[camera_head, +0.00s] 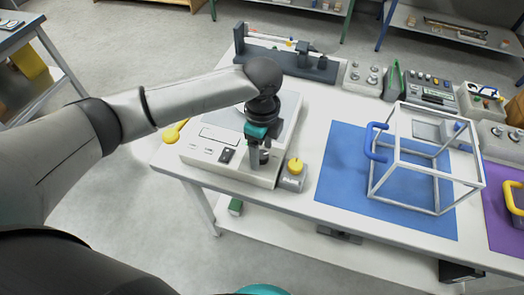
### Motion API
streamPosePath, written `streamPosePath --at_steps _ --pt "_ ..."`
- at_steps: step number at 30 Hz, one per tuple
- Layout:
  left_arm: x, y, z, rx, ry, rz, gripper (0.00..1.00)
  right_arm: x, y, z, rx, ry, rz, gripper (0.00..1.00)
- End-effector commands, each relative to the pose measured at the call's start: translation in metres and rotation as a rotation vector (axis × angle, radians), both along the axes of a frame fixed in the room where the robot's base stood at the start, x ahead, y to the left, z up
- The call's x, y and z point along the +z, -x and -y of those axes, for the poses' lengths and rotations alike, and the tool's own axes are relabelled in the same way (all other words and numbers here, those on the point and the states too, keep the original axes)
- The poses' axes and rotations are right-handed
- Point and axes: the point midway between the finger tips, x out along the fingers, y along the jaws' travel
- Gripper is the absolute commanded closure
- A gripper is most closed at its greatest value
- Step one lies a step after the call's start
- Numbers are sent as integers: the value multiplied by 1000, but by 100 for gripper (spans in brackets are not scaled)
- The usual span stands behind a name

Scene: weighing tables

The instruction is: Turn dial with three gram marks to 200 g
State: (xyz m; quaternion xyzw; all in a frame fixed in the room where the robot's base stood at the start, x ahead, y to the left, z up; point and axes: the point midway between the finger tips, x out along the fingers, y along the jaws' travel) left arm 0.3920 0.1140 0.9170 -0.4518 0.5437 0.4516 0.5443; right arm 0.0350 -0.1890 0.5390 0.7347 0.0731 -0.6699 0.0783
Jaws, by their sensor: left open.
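A small grey box with a yellow dial (295,166) stands at the front edge of the white table, just right of the weighing scale (215,150). The dial's gram marks and its setting are too small to read. My left gripper (259,157) comes in from the left and points down over the right front part of the scale. It is open, with nothing seen between its fingers, and is left of the dial, apart from it. My right gripper is not in view.
A blue mat (338,178) with a white open frame (437,172) lies to the right. A dark fixture (285,60) stands at the back. Control boxes (365,75) line the back edge. A yellow-handled object (513,198) is at the right edge.

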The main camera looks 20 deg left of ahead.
Motion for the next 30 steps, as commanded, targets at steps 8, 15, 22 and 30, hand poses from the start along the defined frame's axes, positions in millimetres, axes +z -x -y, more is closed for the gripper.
streamPosePath --at_steps 8,15,22,30 --pt "-5 0 0 0 0 0 29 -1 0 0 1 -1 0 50" --pt "-4 0 0 0 0 0 48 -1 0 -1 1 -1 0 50" --pt "-4 0 0 0 0 0 74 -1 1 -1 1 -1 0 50" --pt "-4 0 0 0 -1 -1 100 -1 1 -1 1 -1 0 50"
